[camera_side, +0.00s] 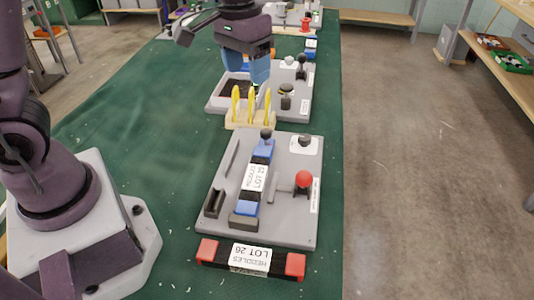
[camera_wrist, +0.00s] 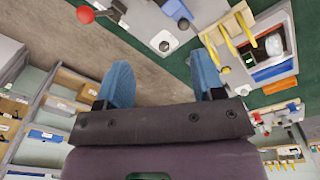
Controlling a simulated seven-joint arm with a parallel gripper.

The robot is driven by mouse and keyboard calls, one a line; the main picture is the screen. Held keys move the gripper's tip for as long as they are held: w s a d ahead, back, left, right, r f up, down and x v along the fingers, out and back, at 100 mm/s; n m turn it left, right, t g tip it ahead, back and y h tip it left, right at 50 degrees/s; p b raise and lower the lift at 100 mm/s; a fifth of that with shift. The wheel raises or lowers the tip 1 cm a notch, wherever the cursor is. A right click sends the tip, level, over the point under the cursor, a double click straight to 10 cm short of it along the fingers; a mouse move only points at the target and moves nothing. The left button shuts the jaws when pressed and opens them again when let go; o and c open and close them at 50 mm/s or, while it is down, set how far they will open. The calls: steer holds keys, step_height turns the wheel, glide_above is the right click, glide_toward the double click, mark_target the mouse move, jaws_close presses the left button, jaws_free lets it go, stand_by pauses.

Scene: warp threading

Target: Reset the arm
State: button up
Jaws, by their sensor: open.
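My gripper (camera_side: 261,76) hangs over the far grey board in the side view, with its blue fingers pointing down. In the wrist view, my gripper (camera_wrist: 163,80) is open, with a wide empty gap between its two blue fingers. Whether the fingers touch anything on the far board is hard to tell in the side view.
A wooden rack (camera_side: 237,124) holds yellow-handled tools beside the far board (camera_side: 222,107). The near grey board (camera_side: 285,228) carries a blue labelled bar (camera_side: 263,152) and a red-ball lever (camera_side: 303,180). A red-ended black bar (camera_side: 208,249) lies in front. The green table (camera_side: 130,120) is clear left.

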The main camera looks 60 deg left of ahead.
steer(key=s+r+m+t, duration=0.1)
steer(key=s+r, duration=0.3)
steer(key=s, duration=0.4)
steer(key=s+r+m+t, duration=0.1)
steer(key=s+r+t, duration=0.3)
steer(key=s, duration=0.4)
steer(key=shift+s+d+r, duration=0.15)
steer(key=shift+s+d, duration=0.05)
